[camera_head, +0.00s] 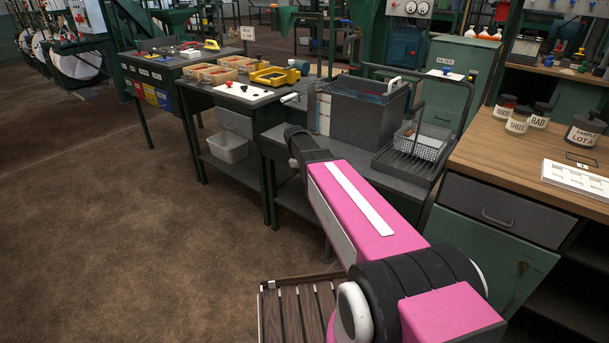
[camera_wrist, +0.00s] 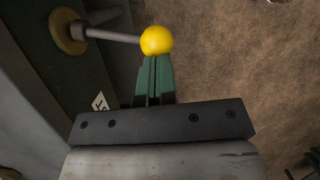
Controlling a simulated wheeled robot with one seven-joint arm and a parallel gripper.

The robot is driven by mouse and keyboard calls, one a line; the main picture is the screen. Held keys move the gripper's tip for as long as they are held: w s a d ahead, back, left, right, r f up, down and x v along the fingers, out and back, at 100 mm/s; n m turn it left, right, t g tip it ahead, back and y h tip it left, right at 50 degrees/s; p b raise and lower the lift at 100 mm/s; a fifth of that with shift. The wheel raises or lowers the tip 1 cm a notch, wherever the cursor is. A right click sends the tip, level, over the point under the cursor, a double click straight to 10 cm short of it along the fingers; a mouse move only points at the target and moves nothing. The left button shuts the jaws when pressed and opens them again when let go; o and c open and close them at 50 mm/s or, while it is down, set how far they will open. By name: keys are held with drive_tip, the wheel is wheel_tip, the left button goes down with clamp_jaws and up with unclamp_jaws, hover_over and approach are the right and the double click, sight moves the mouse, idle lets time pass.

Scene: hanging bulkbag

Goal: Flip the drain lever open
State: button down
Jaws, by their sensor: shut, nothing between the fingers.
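In the wrist view, a lever with a yellow ball knob (camera_wrist: 156,41) shows at the top. Its grey metal rod (camera_wrist: 112,36) runs left from the knob to a round brass-coloured hub (camera_wrist: 68,31) on a dark face. My gripper (camera_wrist: 154,62) is shut and empty, its green fingers side by side. The fingertips lie right at the lower edge of the knob in the picture; I cannot tell whether they touch it. In the head view, my pink arm reaches toward the dark bench, and neither the fingers nor the yellow knob can be made out.
A dark grey tank (camera_head: 368,116) stands on the bench, with a white wire basket (camera_head: 420,142) to its right. A wooden-topped workbench (camera_head: 487,158) with jars stands at right. Another table (camera_head: 205,91) with trays is at left. Brown floor (camera_head: 110,210) is open at left.

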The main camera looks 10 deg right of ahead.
drive_tip(key=s+d+n+t+h, duration=0.1)
drive_tip(key=s+d+n, duration=0.2)
drive_tip(key=s+n, duration=0.2)
drive_tip(key=shift+d+n+t, duration=0.2)
drive_tip(key=shift+n+t, duration=0.2)
drive_tip(key=shift+n, duration=0.5)
drive_tip(key=shift+s+d, duration=0.1)
drive_tip(key=shift+s, duration=0.05)
drive_tip(key=v, duration=1)
drive_tip(key=shift+s, duration=0.15)
drive_tip(key=s+d+f+m+y, duration=0.3)
drive_tip(key=s+f+m, duration=0.9)
drive_tip(key=f+m, duration=0.2)
drive_tip(key=shift+s+m+t, duration=0.3)
drive_tip(key=shift+s+m, duration=0.1)
drive_tip(key=shift+m, duration=0.7)
